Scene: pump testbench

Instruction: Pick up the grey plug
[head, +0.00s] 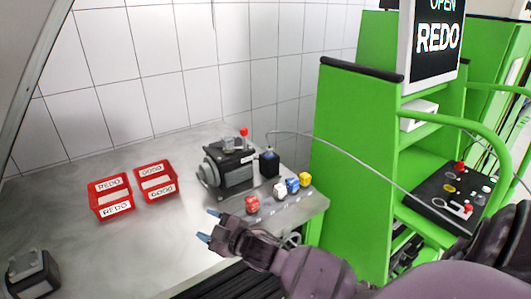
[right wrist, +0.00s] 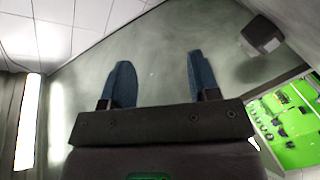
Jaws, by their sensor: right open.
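A pale grey-white plug (head: 280,191) stands near the right front edge of the metal table, between a red plug (head: 252,204) and a blue plug (head: 293,185). A yellow plug (head: 305,179) is at the end of this row. My right gripper (head: 208,225) is open and empty, left of the red plug and apart from the row. In the right wrist view its two blue fingers (right wrist: 160,84) are spread with only bare table surface between them. No plug can be made out in that view. My left gripper is not in view.
A dark pump (head: 230,168) with a red-topped valve stands behind the plugs, beside a small black box (head: 269,163). Two red trays (head: 117,211) (head: 158,195) stand left. A green testbench (head: 352,150) bounds the right; a cable runs across it. The table's middle is clear.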

